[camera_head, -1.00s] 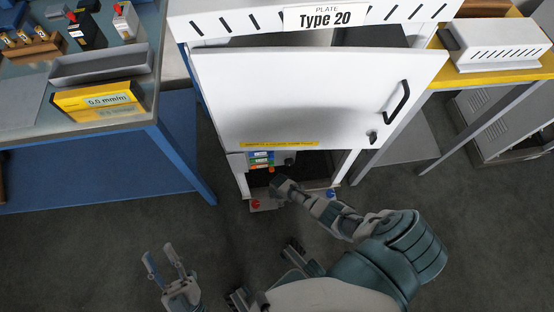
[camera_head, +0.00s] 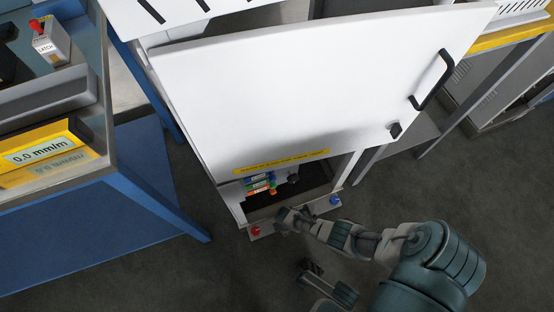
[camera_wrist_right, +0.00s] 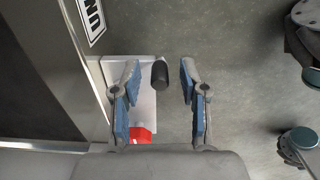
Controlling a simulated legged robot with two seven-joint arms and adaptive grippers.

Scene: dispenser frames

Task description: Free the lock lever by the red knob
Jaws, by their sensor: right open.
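In the head view the red knob (camera_head: 256,231) sits at the left end of the ledge at the foot of the white cabinet. My right gripper (camera_head: 284,216) is at this ledge, to the right of the red knob. In the right wrist view the gripper (camera_wrist_right: 157,83) is open. A short black cylindrical grip (camera_wrist_right: 160,75), possibly the lock lever's end, shows between its fingertips, apart from both. The red knob (camera_wrist_right: 139,135) shows beside the left finger, on a pale plate (camera_wrist_right: 146,108). The rest of the lever is not clear. My left gripper is out of view.
A large white door panel (camera_head: 310,90) with a black handle (camera_head: 433,80) overhangs the opening. A blue knob (camera_head: 335,200) is at the ledge's right end. A blue-legged bench (camera_head: 100,215) stands left; a yellow-edged table (camera_head: 520,38) stands right. Floor in front is open.

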